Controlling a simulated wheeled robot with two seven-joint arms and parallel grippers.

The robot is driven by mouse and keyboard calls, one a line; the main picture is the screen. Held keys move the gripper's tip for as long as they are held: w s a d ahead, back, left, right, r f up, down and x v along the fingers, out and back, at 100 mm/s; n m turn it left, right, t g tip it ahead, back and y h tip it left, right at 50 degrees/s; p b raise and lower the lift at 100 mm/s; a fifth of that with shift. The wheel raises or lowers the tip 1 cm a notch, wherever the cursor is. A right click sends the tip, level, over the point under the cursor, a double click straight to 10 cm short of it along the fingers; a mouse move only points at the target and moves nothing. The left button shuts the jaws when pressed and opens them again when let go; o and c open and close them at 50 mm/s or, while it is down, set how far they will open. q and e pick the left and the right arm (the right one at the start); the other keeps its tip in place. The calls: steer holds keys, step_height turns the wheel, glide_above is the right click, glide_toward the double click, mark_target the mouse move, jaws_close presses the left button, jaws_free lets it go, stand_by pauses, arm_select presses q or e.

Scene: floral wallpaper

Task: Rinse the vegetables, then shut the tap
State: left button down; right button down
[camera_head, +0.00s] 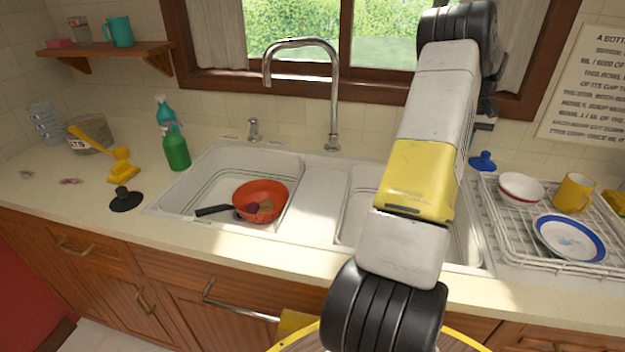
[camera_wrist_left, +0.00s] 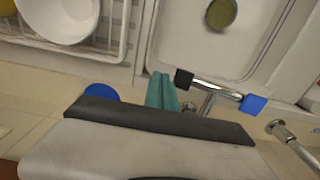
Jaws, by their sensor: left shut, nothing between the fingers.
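An orange-red pan or colander (camera_head: 262,192) with a dark handle sits in the left basin (camera_head: 185,199), holding a dark red piece (camera_head: 253,208) and a brown piece (camera_head: 266,206). The tall metal tap (camera_head: 334,100) stands behind the sink; no water shows below its spout. In the left wrist view a metal tap handle (camera_wrist_left: 206,90) has one black and one blue end. My left gripper's teal fingers (camera_wrist_left: 160,90) are shut and empty beside its black end; I cannot tell whether they touch. My arm hides this handle in the head view. My right gripper is not in view.
A dish rack (camera_head: 500,228) with crockery stands on the right. A blue plug (camera_head: 483,159) lies behind it. A greenish round thing (camera_wrist_left: 221,13) lies in the right basin.

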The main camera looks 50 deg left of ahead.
arm_select(q)
step_height(320, 180, up, 6)
steer(key=shift+r, duration=0.2)
stand_by(0.3)
stand_by(0.5)
steer(key=s+d+r+m+t, duration=0.3)
steer(key=s+d+r+m, duration=0.2)
steer(key=s+d+r, duration=1)
steer(key=s+d+f+m+t+h, duration=0.1)
steer(key=s+d, duration=0.3)
steer(key=s, duration=0.6)
steer(key=s+d+f+m+t+h, duration=0.1)
steer(key=s+d+f, duration=0.3)
steer(key=s, duration=0.5)
steer(key=shift+s+d+m+t, duration=0.35)
steer(key=shift+m+t, duration=0.25)
steer(key=shift+m, duration=0.2)
